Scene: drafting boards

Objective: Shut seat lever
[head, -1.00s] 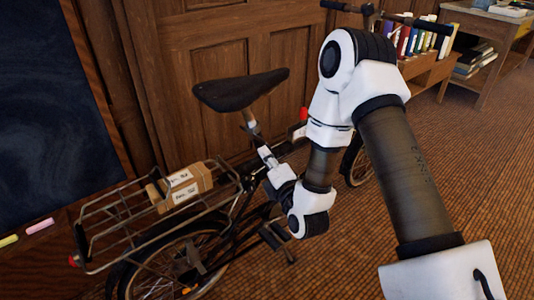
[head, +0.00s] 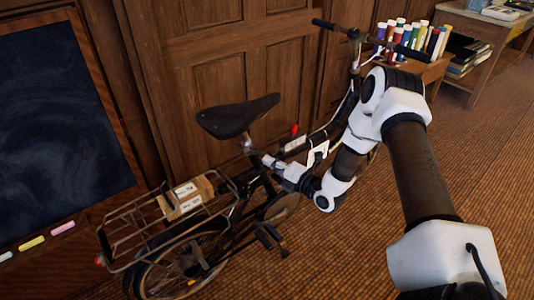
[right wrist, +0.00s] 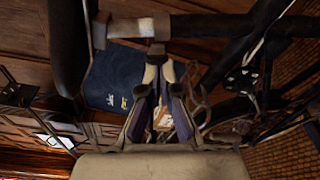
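The bicycle's dark saddle (head: 238,115) sits on its seat post (head: 247,146), near the wooden doors. My right gripper (head: 266,159) reaches in from the right to the seat post, just below the saddle. In the right wrist view its two fingers (right wrist: 158,70) converge with their tips close together, right below the seat clamp (right wrist: 157,48). The fingers look shut; I cannot tell whether they touch the clamp. The lever itself is too small and dark to make out clearly. My left gripper is in neither view.
A rear rack (head: 125,236) holds a cardboard parcel (head: 186,196) behind the saddle. A blackboard (head: 60,130) with several chalks stands at left. Wooden doors (head: 215,60) rise close behind the bicycle. A shelf of bottles and books (head: 415,65) stands back right. The carpet (head: 350,265) is clear in front.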

